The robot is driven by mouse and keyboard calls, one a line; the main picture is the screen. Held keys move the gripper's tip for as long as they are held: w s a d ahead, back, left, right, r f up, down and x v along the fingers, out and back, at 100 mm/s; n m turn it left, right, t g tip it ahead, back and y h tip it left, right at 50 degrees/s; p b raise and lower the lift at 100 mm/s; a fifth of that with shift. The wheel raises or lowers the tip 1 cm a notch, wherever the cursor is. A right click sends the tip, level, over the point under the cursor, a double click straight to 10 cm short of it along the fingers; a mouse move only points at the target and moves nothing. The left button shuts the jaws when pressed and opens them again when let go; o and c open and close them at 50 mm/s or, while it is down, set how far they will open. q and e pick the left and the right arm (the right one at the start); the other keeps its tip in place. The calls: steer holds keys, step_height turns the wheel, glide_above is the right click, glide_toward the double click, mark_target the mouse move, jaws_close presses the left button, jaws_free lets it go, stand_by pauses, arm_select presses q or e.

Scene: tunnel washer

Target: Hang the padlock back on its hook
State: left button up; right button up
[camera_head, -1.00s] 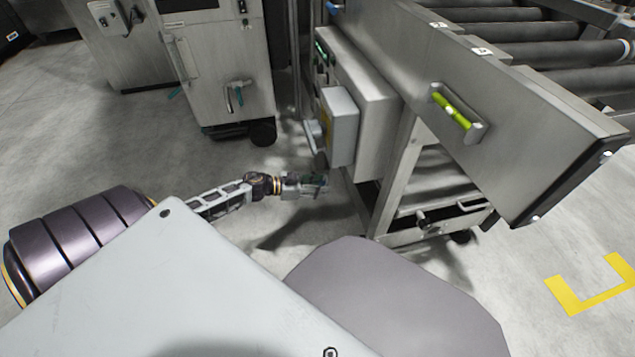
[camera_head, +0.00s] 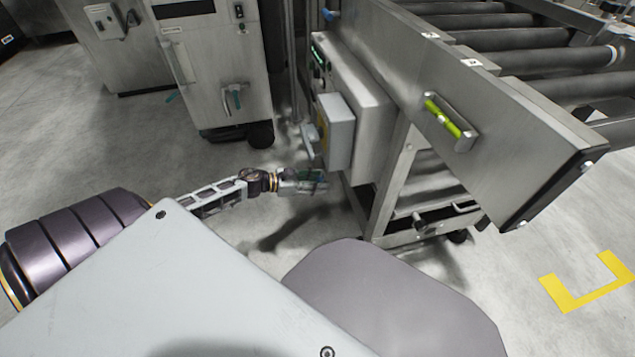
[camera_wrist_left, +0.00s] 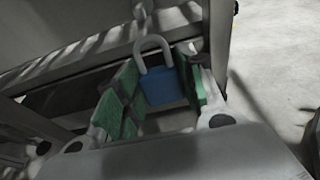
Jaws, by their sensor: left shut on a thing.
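A padlock (camera_wrist_left: 160,86) with a blue body and a grey shackle is between the green-padded fingers of my left gripper (camera_wrist_left: 158,92) in the left wrist view. The gripper is shut on the body and the shackle points up and away from the wrist. In the head view my left gripper (camera_head: 312,181) is low, just left of and below the grey box on the conveyor frame. The padlock is too small to make out there. I cannot make out the hook in either view. My right gripper is not in view.
A grey box (camera_head: 337,131) juts from the conveyor's side cabinet (camera_head: 368,110), close above my left gripper. A steel cabinet (camera_head: 215,70) stands at the back left. The floor (camera_head: 60,140) at left is clear.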

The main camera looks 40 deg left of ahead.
mark_target(323, 172)
arm_select(q)
steer(key=shift+r+p, duration=1.55)
steer(key=shift+r, duration=0.5)
steer(key=shift+r+b+x, duration=0.1)
steer(key=shift+b+x, duration=0.1)
steer(key=shift+x, duration=0.45)
steer(key=shift+r+b+x, duration=0.15)
steer(key=shift+b+x, duration=0.05)
steer(key=shift+x, duration=0.5)
steer(key=shift+w+d+f+b, duration=0.35)
steer(key=shift+w+f+b, duration=0.05)
steer(key=shift+f+b, duration=0.2)
steer(key=o, duration=1.1)
steer(key=shift+o, duration=0.2)
steer(key=shift+s, duration=0.1)
steer(key=v, duration=1.1)
steer(key=shift+s+a, duration=0.25)
steer(key=shift+s, duration=0.05)
